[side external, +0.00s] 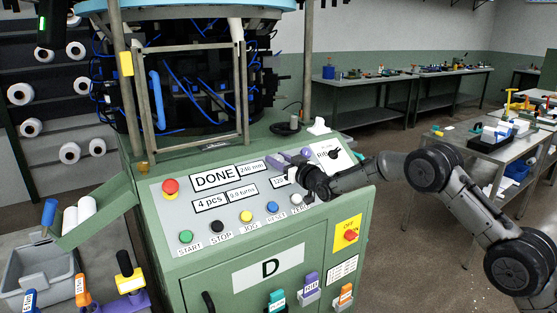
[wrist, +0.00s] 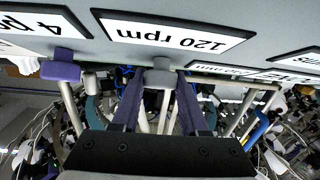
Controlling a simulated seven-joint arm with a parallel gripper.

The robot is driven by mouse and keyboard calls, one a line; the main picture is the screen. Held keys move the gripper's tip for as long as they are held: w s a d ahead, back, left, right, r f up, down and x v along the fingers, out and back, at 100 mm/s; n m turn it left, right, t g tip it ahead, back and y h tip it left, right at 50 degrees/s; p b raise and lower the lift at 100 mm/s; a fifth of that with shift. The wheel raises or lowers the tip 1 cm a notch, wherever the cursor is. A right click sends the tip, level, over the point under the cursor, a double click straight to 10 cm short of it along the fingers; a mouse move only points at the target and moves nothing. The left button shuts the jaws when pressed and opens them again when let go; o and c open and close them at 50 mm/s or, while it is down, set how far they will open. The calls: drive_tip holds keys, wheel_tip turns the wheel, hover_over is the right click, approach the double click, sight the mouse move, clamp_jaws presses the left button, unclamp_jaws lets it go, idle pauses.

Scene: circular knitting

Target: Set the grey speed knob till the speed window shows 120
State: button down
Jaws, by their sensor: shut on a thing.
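The speed window (wrist: 176,36) reads 120 rpm, upside down in the wrist view. In the side view its left part (side external: 278,182) shows "12" beside my gripper. The grey speed knob (wrist: 160,76) sticks out of the panel by the window. My gripper (wrist: 158,88) is shut on the knob, one purple-grey finger on each side. In the side view my gripper (side external: 295,172) is at the panel's right part and hides the knob.
A purple knob (wrist: 60,65) sits close beside my gripper. A red OFF switch (side external: 351,235) is on the right front.

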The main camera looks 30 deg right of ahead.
drive_tip(key=shift+r+n+g+y, duration=0.15)
drive_tip(key=shift+n+g+y, duration=0.25)
drive_tip(key=shift+n+y, duration=1.7)
drive_tip(key=shift+c, duration=2.1)
unclamp_jaws()
drive_tip(key=v, duration=1.4)
drive_tip(key=shift+a, duration=0.2)
drive_tip(key=shift+r, duration=0.1)
